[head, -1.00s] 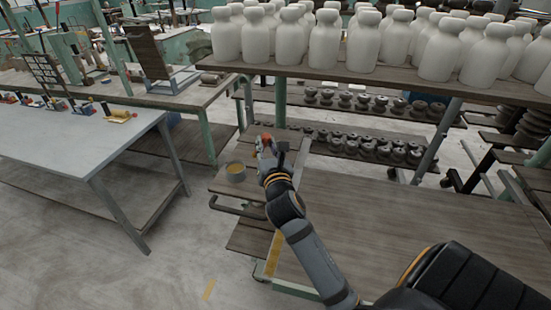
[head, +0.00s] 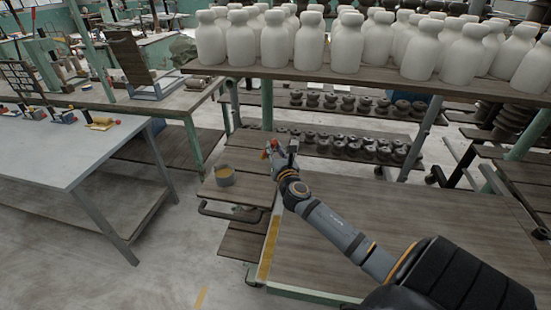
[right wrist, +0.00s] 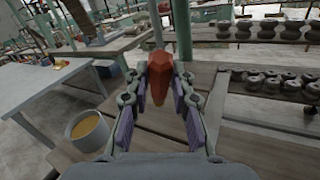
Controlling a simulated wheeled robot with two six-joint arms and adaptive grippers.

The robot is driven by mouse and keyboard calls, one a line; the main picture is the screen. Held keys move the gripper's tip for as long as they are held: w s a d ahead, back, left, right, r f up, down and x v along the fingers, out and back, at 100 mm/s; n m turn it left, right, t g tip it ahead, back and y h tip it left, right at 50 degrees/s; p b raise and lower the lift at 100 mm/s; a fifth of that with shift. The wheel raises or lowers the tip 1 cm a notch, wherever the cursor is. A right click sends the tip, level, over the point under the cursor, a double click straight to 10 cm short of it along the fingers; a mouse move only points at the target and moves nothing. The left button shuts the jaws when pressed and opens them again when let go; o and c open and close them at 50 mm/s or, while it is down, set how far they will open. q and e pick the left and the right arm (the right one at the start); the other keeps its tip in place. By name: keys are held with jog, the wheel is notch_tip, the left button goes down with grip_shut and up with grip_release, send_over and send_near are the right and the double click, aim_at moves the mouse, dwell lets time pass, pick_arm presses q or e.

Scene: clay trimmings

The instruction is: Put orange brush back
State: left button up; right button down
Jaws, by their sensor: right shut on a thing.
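My right gripper (head: 277,148) is above the left end of the wooden worktop in the head view. In the right wrist view, its two fingers (right wrist: 158,92) are closed around a red-orange, faceted, pointed piece (right wrist: 159,70), which I take to be part of the orange brush. A small bit of orange (head: 264,154) shows at the gripper in the head view. The rest of the brush is hidden. A grey pot with yellow-brown contents (head: 224,180) stands left of the gripper, apart from it; it also shows in the right wrist view (right wrist: 88,140). My left gripper is out of view.
A shelf edge (head: 350,82) with several white vases runs behind my right arm. Dark spools (head: 340,145) stand on a lower shelf. A grey table (head: 70,150) with small tools is at the left. The worktop (head: 400,225) to the right is mostly clear.

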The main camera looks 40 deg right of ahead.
jog(key=f, duration=0.2)
jog(key=f+b, duration=0.1)
jog(key=f, duration=0.1)
jog(key=shift+w+d, duration=0.15)
jog(key=shift+d, duration=0.2)
